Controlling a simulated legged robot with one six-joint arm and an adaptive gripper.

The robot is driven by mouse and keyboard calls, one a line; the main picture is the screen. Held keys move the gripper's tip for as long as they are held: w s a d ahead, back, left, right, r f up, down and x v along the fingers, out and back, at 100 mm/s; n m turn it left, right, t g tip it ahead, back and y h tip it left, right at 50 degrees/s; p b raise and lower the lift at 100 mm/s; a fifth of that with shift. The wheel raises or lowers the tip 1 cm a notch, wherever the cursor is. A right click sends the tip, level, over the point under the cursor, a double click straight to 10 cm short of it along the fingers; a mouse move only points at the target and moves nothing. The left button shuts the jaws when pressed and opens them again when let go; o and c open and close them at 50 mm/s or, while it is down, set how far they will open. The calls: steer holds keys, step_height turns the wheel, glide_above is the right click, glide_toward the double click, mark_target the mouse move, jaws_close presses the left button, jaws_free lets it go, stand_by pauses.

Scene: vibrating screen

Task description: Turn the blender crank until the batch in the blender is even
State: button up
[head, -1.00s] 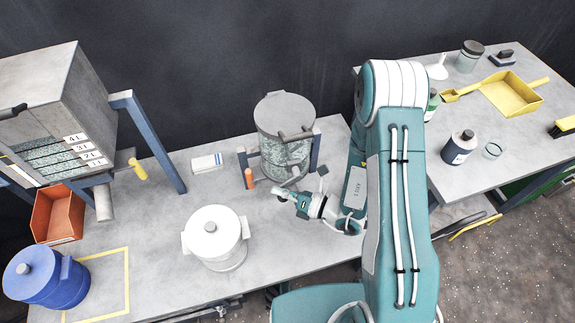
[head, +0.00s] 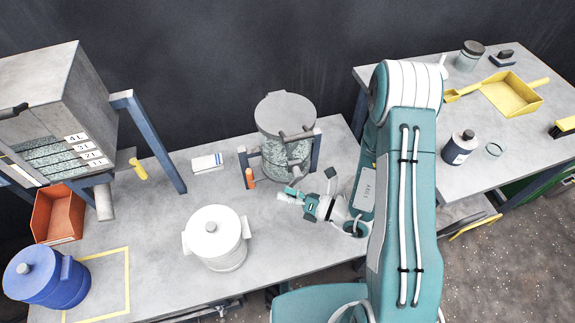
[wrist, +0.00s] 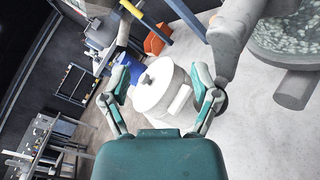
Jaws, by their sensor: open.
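The blender (head: 285,112) is a grey drum between blue posts on the near table. Pale and green granules show through its clear lower front, and in the upper right of the wrist view (wrist: 290,30). I cannot tell how even they are. A grey bar, apparently the crank (head: 296,135), crosses the drum's front; a grey bar, possibly the same one, also shows close in the wrist view (wrist: 230,35). My gripper (head: 287,194) is open and empty, below and in front of the drum, apart from the crank. In the wrist view, its fingers (wrist: 162,96) are spread.
A white lidded pot (head: 215,238) stands left of my gripper. An orange cylinder (head: 250,179) stands by the left post. A blue pot (head: 45,278), an orange bin (head: 58,215) and a screen box (head: 60,100) are farther left.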

steer(key=v, duration=0.4)
steer(key=shift+s+d, duration=0.1)
steer(key=d+f+g, duration=0.2)
steer(key=d+f, duration=0.3)
steer(key=d, duration=0.3)
steer(key=shift+n+y, duration=0.3)
steer(key=shift+y, duration=0.1)
steer(key=x, duration=1.1)
steer(key=shift+a+r, duration=0.1)
steer(key=shift+a, duration=0.1)
steer(key=c, duration=0.7)
